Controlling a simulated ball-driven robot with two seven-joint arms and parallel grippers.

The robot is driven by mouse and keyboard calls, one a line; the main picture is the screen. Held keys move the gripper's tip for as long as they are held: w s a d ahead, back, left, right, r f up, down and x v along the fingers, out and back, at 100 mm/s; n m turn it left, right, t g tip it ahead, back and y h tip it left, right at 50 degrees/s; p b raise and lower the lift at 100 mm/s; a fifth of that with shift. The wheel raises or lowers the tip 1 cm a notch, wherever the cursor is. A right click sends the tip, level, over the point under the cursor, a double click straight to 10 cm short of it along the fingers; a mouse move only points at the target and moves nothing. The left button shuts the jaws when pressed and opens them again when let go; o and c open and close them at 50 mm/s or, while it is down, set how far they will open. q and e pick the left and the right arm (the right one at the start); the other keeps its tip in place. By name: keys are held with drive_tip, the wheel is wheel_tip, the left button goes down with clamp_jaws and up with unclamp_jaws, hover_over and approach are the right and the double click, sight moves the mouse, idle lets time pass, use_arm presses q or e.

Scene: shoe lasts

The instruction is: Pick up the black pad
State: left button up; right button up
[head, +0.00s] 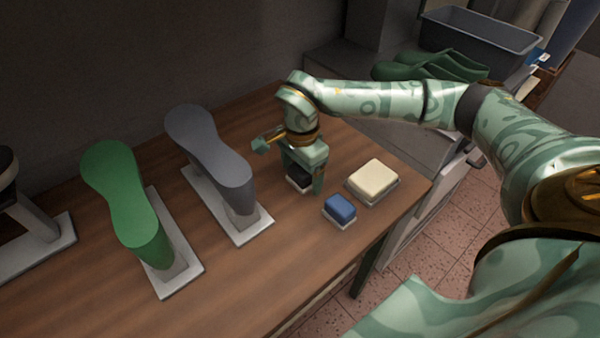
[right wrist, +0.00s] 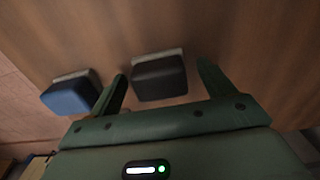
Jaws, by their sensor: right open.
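The black pad (head: 299,179) sits on a thin light base on the wooden table, partly hidden by my right gripper in the head view. In the right wrist view the black pad (right wrist: 159,78) lies between the fingertips, with a gap on the right side. My right gripper (head: 304,178) points down over the pad, and its two green fingers (right wrist: 162,80) are open and not closed on it. My left gripper is in neither view.
A blue pad (head: 340,208) stands close beside, also in the right wrist view (right wrist: 70,97). A cream pad (head: 372,180) is near the table's right edge. Grey (head: 222,160) and green (head: 127,200) shoe lasts stand to the left. Green clogs (head: 430,66) and a grey bin (head: 478,36) lie behind.

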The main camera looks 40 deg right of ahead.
sight(301, 168)
drive_tip(key=shift+r, duration=0.15)
drive_tip(key=c, duration=1.1)
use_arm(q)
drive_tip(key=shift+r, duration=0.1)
use_arm(e)
drive_tip(key=shift+r, duration=0.1)
